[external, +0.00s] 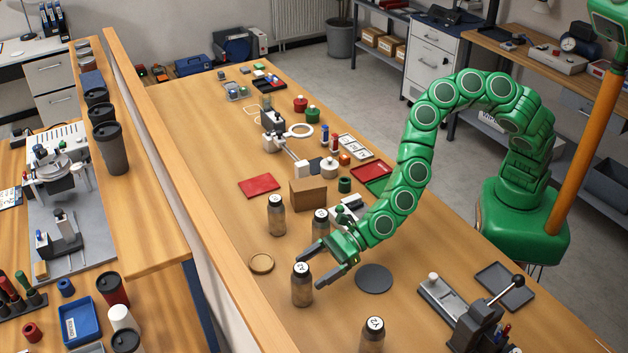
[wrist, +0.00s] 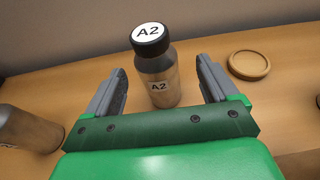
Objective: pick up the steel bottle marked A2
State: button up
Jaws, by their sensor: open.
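The steel bottle marked A2 (wrist: 158,78) stands upright between my open fingers in the wrist view, with A2 on its black-and-white cap and on its side label. In the external view this bottle (external: 302,289) stands on the bench at the fingers of my gripper (external: 321,271). My gripper also shows in the wrist view (wrist: 158,92), with its fingers apart and a gap visible on both sides of the bottle. Another bottle (external: 373,336) with a marked cap stands at the front, and two more bottles, one on the left (external: 276,216) and one on the right (external: 320,222), stand behind.
A round wooden coaster (external: 261,263) lies left of the bottle and a dark round pad (external: 374,279) lies right of it. A cardboard box (external: 308,194) stands behind the rear bottles. A lever press (external: 478,318) stands at the front right. A low wall (external: 225,229) borders the bench on the left.

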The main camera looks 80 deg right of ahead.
aim_at(296, 285)
jog(key=shift+w+a+f, duration=0.2)
jog(key=shift+w+a, duration=0.2)
jog(key=shift+w, duration=0.05)
jog(key=shift+w+a+f, duration=0.45)
jog(key=shift+a+f, duration=0.05)
jog(key=shift+a, duration=0.15)
jog(key=shift+w+a+f, duration=0.45)
jog(key=shift+a, duration=0.15)
jog(key=shift+x, duration=0.9)
jog(key=shift+c, duration=0.3)
jog(key=c, duration=1.1)
jog(key=shift+r, duration=0.1)
